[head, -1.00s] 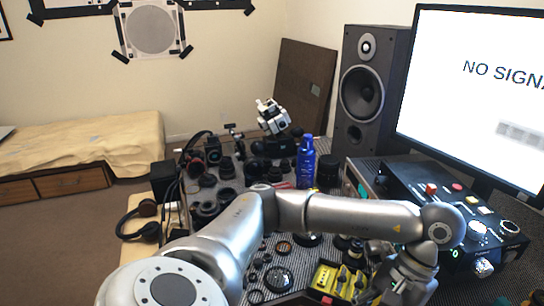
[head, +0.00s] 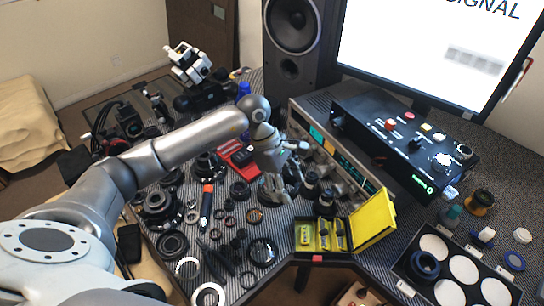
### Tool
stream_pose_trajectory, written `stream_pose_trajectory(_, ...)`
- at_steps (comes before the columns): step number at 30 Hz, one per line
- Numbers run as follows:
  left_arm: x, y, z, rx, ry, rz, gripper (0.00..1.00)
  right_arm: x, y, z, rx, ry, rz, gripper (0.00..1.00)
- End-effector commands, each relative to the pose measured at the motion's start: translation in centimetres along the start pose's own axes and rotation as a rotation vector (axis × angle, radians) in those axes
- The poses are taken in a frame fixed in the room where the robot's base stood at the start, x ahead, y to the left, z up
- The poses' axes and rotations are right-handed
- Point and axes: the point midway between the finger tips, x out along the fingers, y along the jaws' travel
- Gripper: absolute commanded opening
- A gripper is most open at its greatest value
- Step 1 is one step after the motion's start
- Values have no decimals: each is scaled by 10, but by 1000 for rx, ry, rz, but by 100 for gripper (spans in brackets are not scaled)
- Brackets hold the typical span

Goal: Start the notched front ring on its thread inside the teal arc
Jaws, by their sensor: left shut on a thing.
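My left gripper (head: 277,194) points down over the middle of the bench, just behind and left of the yellow case. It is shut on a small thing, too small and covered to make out. A dark round lens part (head: 265,198) is at its fingertips; I cannot tell whether they touch. Several rings and lens parts lie on the bench, among them a dark glass-faced ring (head: 262,251). I cannot tell which is the notched front ring. No teal arc can be made out on any lens part. My right gripper is out of view.
An open yellow case (head: 369,223) stands right of the gripper. A grey instrument (head: 348,160) and a black control box (head: 400,140) stand behind. A tray with white discs (head: 402,270) is at front right. Lens parts crowd the bench's left; a dark screwdriver-like tool (head: 206,208) lies there.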

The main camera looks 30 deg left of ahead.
Motion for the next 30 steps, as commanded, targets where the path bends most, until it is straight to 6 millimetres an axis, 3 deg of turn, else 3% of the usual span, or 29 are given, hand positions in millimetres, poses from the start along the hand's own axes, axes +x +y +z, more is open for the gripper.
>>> stream_pose_trajectory(1, -4, 7, -6, -98, 1, 37, 40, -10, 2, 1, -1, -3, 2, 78)
stream_pose_trajectory(6, -8, 31, -30, -420, 3, 174, 40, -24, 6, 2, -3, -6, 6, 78)
stream_pose_trajectory(12, -12, 48, -55, -684, 4, 284, 40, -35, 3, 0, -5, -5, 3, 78)
stream_pose_trajectory(18, -12, 54, -67, -793, 4, 328, 40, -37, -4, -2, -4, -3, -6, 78)
stream_pose_trajectory(30, 4, 55, -74, -800, 5, 331, 40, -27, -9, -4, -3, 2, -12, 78)
